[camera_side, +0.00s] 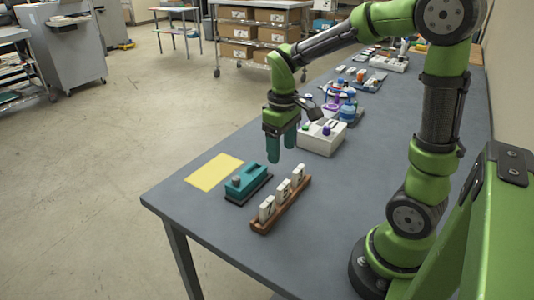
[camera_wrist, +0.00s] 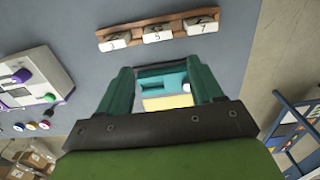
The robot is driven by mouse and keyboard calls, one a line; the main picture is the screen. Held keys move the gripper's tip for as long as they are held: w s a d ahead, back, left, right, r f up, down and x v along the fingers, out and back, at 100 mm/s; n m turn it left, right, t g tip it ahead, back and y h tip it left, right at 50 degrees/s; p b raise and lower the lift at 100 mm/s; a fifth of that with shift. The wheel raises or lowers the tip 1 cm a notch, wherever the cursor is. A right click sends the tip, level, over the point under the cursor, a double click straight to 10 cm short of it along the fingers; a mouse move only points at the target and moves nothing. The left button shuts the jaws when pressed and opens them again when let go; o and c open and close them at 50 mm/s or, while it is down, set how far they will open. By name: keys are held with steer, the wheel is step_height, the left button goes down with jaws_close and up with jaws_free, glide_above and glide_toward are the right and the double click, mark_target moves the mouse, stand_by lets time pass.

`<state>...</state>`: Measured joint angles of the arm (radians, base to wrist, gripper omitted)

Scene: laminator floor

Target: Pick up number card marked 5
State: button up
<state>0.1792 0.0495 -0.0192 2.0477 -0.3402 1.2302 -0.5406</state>
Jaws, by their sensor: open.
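A brown wooden rack (camera_side: 280,206) on the grey table holds three white number cards in a row. In the wrist view the rack (camera_wrist: 175,26) is at the top, past the fingertips. Its right card (camera_wrist: 202,25) seems to read 7. The middle card (camera_wrist: 157,34) carries a small mark that may be 5 or 9. The left card (camera_wrist: 115,41) is not readable. My gripper (camera_side: 281,154) points down, open and empty, above the table behind the teal device. In the wrist view my gripper's fingers (camera_wrist: 163,72) stand apart, with no card between them.
A teal device (camera_side: 247,184) lies beside the rack, with a yellow mat (camera_side: 214,172) to its left. A white box with buttons (camera_side: 321,137) stands behind the rack. More small items line the table farther back. The table's front left corner is clear.

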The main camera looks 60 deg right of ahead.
glide_above(284, 185)
steer(key=f, duration=0.4)
steer(key=w+f, duration=0.1)
steer(key=f, duration=0.2)
steer(key=shift+a, duration=0.1)
steer(key=shift+s+f, duration=0.2)
steer(key=shift+f, duration=1.2)
steer(key=shift+s+f, duration=0.2)
steer(key=shift+f, duration=1.15)
steer(key=shift+c, duration=0.3)
steer(key=c, duration=0.7)
